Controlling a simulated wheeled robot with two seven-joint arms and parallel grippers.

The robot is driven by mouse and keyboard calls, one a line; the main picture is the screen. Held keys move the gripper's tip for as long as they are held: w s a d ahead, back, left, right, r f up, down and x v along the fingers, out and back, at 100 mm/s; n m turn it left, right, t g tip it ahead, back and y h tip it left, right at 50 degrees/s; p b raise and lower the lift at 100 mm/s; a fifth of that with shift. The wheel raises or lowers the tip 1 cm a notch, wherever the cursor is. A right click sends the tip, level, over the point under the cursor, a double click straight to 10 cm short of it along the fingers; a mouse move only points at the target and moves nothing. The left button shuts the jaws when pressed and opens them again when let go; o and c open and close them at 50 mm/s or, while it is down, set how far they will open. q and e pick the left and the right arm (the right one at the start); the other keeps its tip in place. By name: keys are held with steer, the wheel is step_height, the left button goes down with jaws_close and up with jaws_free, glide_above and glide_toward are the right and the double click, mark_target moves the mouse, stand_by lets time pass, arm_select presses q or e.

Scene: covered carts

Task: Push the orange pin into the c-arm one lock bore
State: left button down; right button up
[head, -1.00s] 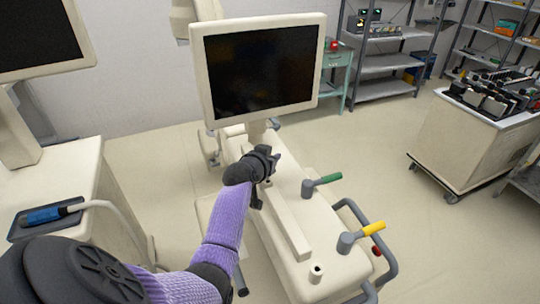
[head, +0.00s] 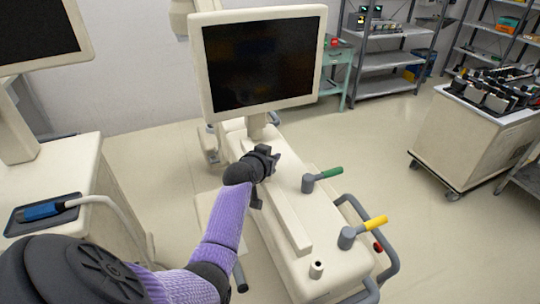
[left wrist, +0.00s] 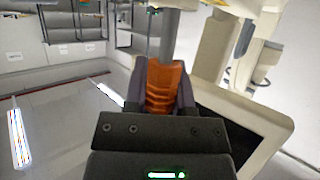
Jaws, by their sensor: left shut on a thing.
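In the head view the pin is hidden by the gripper. A short white socket with a dark hole (head: 316,269) stands at the cart's near end; I cannot tell if this is the lock bore. My right gripper is not in view.
A green-handled lever (head: 322,176) and a yellow-handled lever (head: 362,230) stand on the cart's right side, beside a grey rail (head: 385,250). The monitor (head: 260,60) rises behind the gripper. Another cart (head: 475,145) stands at the right, with open floor between.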

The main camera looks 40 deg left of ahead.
arm_select(q)
steer(key=shift+f+b, duration=1.2)
steer(key=shift+f, duration=0.3)
steer(key=shift+c, duration=1.8)
jaws_free()
steer(key=p+v, duration=0.2)
steer(key=v, duration=0.8)
steer(key=shift+p, duration=0.4)
steer(key=shift+f, duration=0.1)
steer(key=shift+d, duration=0.1)
